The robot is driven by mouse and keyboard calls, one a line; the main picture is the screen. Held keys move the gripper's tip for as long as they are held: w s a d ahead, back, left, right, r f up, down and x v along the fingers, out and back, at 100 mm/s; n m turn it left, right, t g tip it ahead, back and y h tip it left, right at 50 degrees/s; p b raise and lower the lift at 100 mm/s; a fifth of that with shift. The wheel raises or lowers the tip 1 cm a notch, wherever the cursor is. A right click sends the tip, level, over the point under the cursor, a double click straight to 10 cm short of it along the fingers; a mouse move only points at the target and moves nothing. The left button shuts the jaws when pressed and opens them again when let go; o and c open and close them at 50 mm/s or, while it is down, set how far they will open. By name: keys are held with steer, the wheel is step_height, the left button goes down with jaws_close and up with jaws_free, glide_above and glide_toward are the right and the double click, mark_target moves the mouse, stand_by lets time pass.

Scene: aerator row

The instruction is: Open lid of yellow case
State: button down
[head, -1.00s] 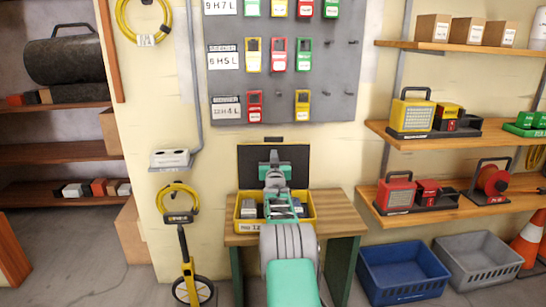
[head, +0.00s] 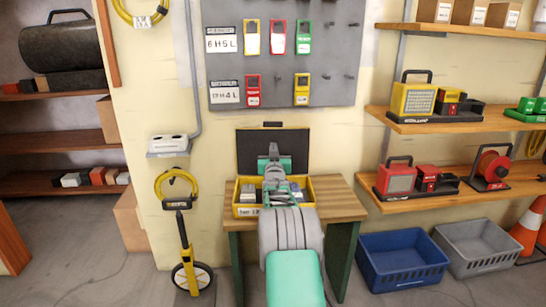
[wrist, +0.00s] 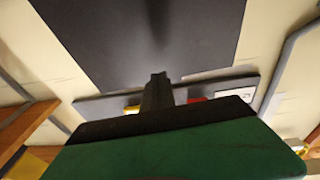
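The yellow case (head: 246,210) stands on a small wooden table against the wall. Its dark lid (head: 250,148) stands raised at the back edge, so the case is open, with grey and dark items showing inside. The lid's dark panel also fills the upper part of the wrist view (wrist: 140,40). My gripper (head: 274,148) is over the case, in front of the lid's face. In the wrist view its narrow fingers (wrist: 158,80) are together with nothing seen between them. Whether they touch the lid is unclear. My arm hides the middle of the case.
The wooden table (head: 340,205) has bare room right of the case. A pegboard (head: 345,60) with handheld devices hangs above. A measuring wheel (head: 190,272) stands left. Shelves (head: 465,190) with tools are at the right, above a blue basket (head: 400,265) and a grey basket (head: 480,255).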

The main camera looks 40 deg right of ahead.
steer(key=r+b+v, duration=0.1)
steer(key=v, duration=0.6)
steer(key=shift+s+r, duration=0.2)
steer(key=shift+r, duration=0.2)
steer(key=shift+a, duration=0.15)
steer(key=w+a+r+n+g+y+p, duration=0.1)
steer(key=a+r+y+p, duration=0.2)
steer(key=a+r+p, duration=0.4)
steer(key=a+r+n+g+y+p, duration=0.1)
steer(key=a+r+y+p, duration=0.2)
steer(key=a+p, duration=0.4)
steer(key=s+a+r+n+g+y+p, duration=0.1)
steer(key=s+a+r+y+p, duration=0.15)
steer(key=a, duration=0.45)
steer(key=s+a+r+n+g+y+p, duration=0.1)
steer(key=s+a+r+g+p, duration=0.2)
steer(key=a, duration=0.5)
steer(key=s+a+r+n+g+y+p, duration=0.1)
steer(key=s+a+n+g+p, duration=0.1)
steer(key=s+a+p, duration=0.5)
steer(key=s+a+r+n+g+y+p, duration=0.1)
steer(key=s+a+g+p, duration=0.3)
steer(key=s, duration=1.4)
steer(key=a+n+y+p, duration=0.1)
steer(key=a+p, duration=0.2)
steer(key=a, duration=0.3)
steer(key=shift+r, duration=0.3)
